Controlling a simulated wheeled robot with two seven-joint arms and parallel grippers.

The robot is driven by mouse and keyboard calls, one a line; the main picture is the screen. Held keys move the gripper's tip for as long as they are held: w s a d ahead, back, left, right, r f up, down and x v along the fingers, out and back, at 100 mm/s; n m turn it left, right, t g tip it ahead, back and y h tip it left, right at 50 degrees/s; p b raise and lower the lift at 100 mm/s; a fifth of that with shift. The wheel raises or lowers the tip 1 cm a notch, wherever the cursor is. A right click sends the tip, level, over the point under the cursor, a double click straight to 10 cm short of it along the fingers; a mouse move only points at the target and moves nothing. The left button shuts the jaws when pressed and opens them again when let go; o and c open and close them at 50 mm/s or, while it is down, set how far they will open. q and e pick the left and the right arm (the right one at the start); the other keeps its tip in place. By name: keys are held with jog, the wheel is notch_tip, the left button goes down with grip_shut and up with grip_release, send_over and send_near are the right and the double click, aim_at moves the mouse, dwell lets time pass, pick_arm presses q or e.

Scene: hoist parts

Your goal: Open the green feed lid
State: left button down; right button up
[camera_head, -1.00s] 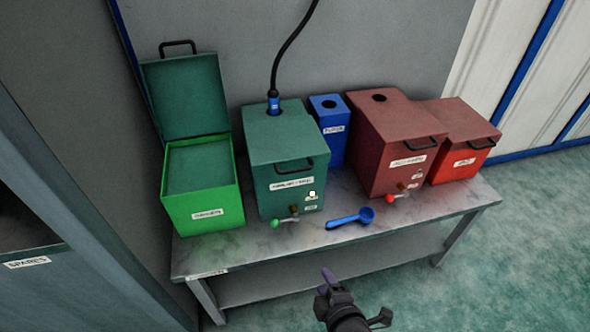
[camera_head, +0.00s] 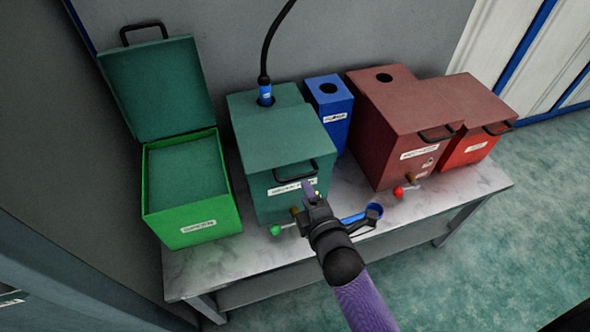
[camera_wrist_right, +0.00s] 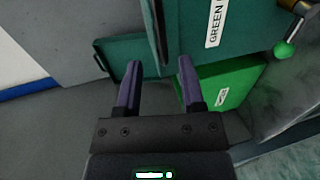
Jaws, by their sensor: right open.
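The dark green box (camera_head: 275,195) in the middle left of the bench has a closed dark green lid (camera_head: 280,135) with a black bar handle (camera_head: 300,169) at its front edge. A white label lies below the handle; in the right wrist view the word GREEN is readable on the label (camera_wrist_right: 215,22). My right gripper (camera_head: 311,188) is in front of this box, just below the handle, and hides part of the label. In the right wrist view the purple fingers (camera_wrist_right: 157,85) are apart with nothing between them. My left gripper is not in view.
A bright green bin (camera_head: 195,220) with its lid (camera_head: 158,88) raised stands left. A hose (camera_head: 264,70) enters the box's top. A blue box (camera_head: 330,110), maroon box (camera_head: 385,150) and red box (camera_head: 470,150) stand right.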

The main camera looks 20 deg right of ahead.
aim_at(298, 177)
jog(key=b+x, duration=0.2)
jog(key=x, duration=0.4)
jog(key=shift+w+f, duration=0.25)
jog(key=shift+w, duration=0.05)
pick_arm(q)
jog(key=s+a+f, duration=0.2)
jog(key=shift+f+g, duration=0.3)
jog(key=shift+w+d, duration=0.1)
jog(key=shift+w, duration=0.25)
pick_arm(e)
grip_shut()
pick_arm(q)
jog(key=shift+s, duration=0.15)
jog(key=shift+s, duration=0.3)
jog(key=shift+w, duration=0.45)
